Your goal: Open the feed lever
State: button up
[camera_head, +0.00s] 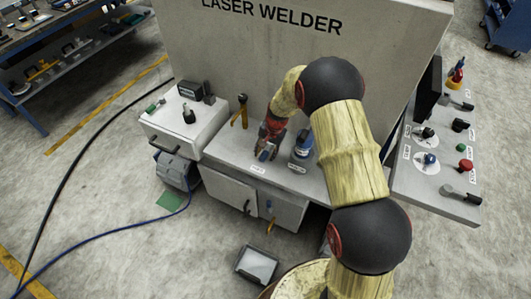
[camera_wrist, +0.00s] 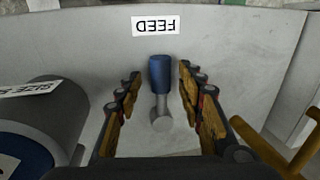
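The feed lever (camera_wrist: 160,75) has a blue handle on a short grey stem with a round grey pivot. It shows in the wrist view, in front of the upside-down FEED label (camera_wrist: 166,26). My gripper (camera_wrist: 159,78) is open, with one finger on each side of the blue handle and a visible gap to both. In the head view my gripper (camera_head: 266,150) is low over the grey bench top and mostly hides the lever.
A blue and grey cylinder (camera_head: 302,143) stands close to the right of my gripper. A yellow lever (camera_head: 240,111) stands to its left. The LASER WELDER panel (camera_head: 230,60) rises behind. A control panel (camera_head: 440,160) with knobs and buttons is at right.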

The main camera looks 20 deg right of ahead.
notch_tip(320, 180, up, 12)
jog(key=s+d, duration=0.1)
jog(key=shift+s+d, duration=0.3)
jog(key=shift+d, duration=0.05)
jog(key=shift+f, duration=0.15)
dwell(0.5)
